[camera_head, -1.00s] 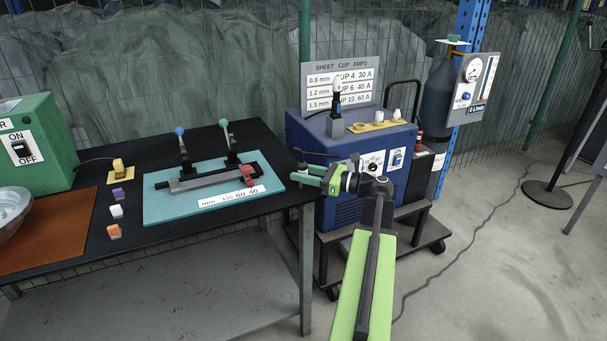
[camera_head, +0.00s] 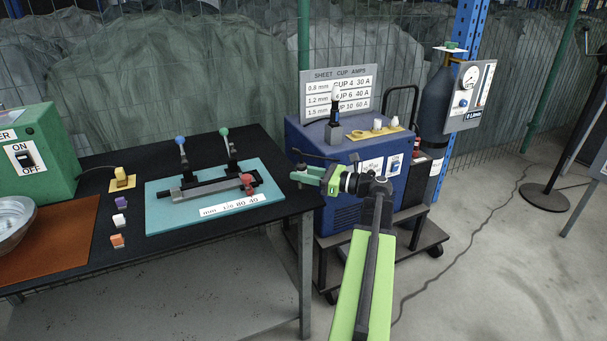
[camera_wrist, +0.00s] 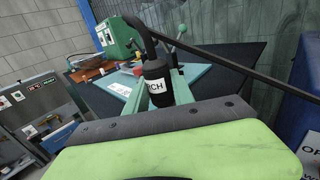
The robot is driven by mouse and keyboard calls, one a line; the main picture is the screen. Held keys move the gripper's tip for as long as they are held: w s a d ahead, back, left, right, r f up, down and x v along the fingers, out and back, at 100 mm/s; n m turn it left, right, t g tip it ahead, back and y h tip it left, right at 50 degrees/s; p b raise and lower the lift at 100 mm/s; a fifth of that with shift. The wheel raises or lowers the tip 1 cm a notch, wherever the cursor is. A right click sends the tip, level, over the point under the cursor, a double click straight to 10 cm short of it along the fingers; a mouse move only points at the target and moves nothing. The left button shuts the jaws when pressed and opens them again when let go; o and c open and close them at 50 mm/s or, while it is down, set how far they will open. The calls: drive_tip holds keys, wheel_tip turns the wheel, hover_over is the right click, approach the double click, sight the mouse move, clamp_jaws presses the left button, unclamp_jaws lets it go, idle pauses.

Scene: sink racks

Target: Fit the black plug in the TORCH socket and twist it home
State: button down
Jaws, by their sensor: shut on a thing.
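My gripper (camera_head: 306,174) is held out over the gap between the bench's right end and the blue welding machine (camera_head: 312,140). In the wrist view, the green fingers of my gripper (camera_wrist: 154,84) are shut on the black plug (camera_wrist: 154,71). The plug carries a white label of which "RCH" can be read, and a thick black cable rises from it. In the head view the plug is small and hard to make out at the fingertips. No TORCH socket can be made out; my arm covers part of the machine's front panel (camera_head: 371,166).
The black bench (camera_head: 270,148) at left holds a teal plate with a clamp fixture (camera_head: 205,190), small coloured blocks and a green box (camera_head: 45,165). A trolley (camera_head: 420,240) carries the machine and a dark gas cylinder (camera_head: 438,110). Open floor lies at right; a cable crosses it.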

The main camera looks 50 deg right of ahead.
drive_tip(key=d+r+p, duration=0.6)
drive_tip(key=d+r, duration=0.1)
drive_tip(key=d, duration=0.4)
wheel_tip(320, 180, up, 10)
drive_tip(key=p, duration=0.9)
drive_tip(key=s+a+f+b, duration=0.7)
drive_tip(key=s+f+b, duration=0.2)
drive_tip(key=s, duration=0.2)
drive_tip(key=w+a+f+b, duration=0.1)
drive_tip(key=w+f+b, duration=0.1)
drive_tip(key=w, duration=0.1)
drive_tip(key=w+a+f+b, duration=0.1)
drive_tip(key=w+f+b, duration=0.1)
drive_tip(key=w, duration=0.1)
drive_tip(key=w+a+f+b, duration=0.1)
drive_tip(key=w+f+b, duration=0.1)
drive_tip(key=w+f, duration=0.1)
drive_tip(key=shift+w+a, duration=0.35)
drive_tip(key=shift+w, duration=0.2)
drive_tip(key=shift+w+a, duration=0.15)
drive_tip(key=shift+w, duration=0.25)
wheel_tip(320, 180, down, 4)
drive_tip(key=b, duration=0.4)
drive_tip(key=shift+f+b, duration=0.2)
drive_tip(key=shift+b, duration=0.2)
drive_tip(key=c, duration=1.1)
unclamp_jaws()
drive_tip(key=shift+r, duration=0.1)
